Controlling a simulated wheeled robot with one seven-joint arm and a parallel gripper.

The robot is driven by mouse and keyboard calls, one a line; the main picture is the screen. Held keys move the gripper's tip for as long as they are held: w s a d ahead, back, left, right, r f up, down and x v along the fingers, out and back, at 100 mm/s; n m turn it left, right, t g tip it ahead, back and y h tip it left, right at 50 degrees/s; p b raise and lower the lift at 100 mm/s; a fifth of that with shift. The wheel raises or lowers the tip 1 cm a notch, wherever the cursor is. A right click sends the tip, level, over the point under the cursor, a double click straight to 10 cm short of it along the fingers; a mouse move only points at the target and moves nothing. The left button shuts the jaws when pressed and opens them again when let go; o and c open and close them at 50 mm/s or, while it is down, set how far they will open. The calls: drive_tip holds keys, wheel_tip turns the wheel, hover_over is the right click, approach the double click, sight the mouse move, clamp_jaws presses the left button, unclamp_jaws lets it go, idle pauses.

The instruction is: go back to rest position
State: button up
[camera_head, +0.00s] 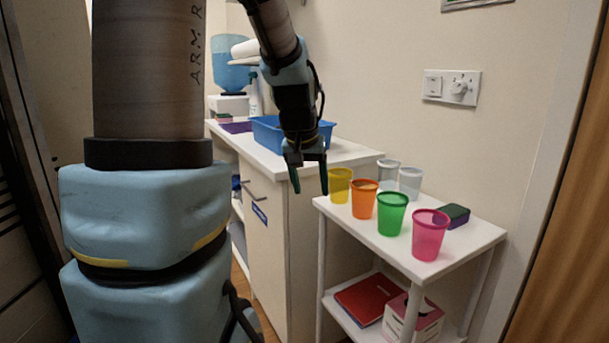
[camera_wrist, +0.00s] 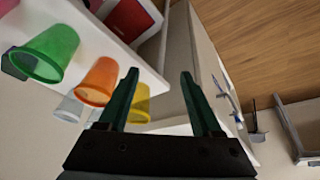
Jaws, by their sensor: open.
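My gripper (camera_head: 308,178) points down in the head view, in front of the white counter and left of the small white table. Its two fingers are apart with nothing between them. In the wrist view my gripper (camera_wrist: 159,88) also shows open and empty. The yellow cup (camera_head: 340,185) is the cup closest to it in the head view, on the table's left end; I cannot tell the exact gap. In the wrist view the yellow cup (camera_wrist: 140,104) lies partly behind the left finger.
The small table (camera_head: 462,240) also holds an orange cup (camera_head: 364,199), a green cup (camera_head: 391,213), a pink cup (camera_head: 429,235), two clear cups (camera_head: 410,181) and a sponge (camera_head: 454,215). A blue tray (camera_head: 268,134) stands on the counter (camera_head: 345,153) behind my gripper. Wooden floor (camera_wrist: 250,35) is open.

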drive_tip(key=s+a+f+n+g+y, duration=0.1)
drive_tip(key=s+a+f, duration=0.3)
drive_tip(key=s, duration=0.2)
drive_tip(key=s+a+f+n+g, duration=0.1)
drive_tip(key=s+a+f, duration=0.3)
drive_tip(key=s+f, duration=0.15)
wheel_tip(320, 180, up, 14)
drive_tip(key=s+p, duration=0.1)
drive_tip(key=p, duration=1.2)
drive_tip(key=shift+s+g, duration=0.3)
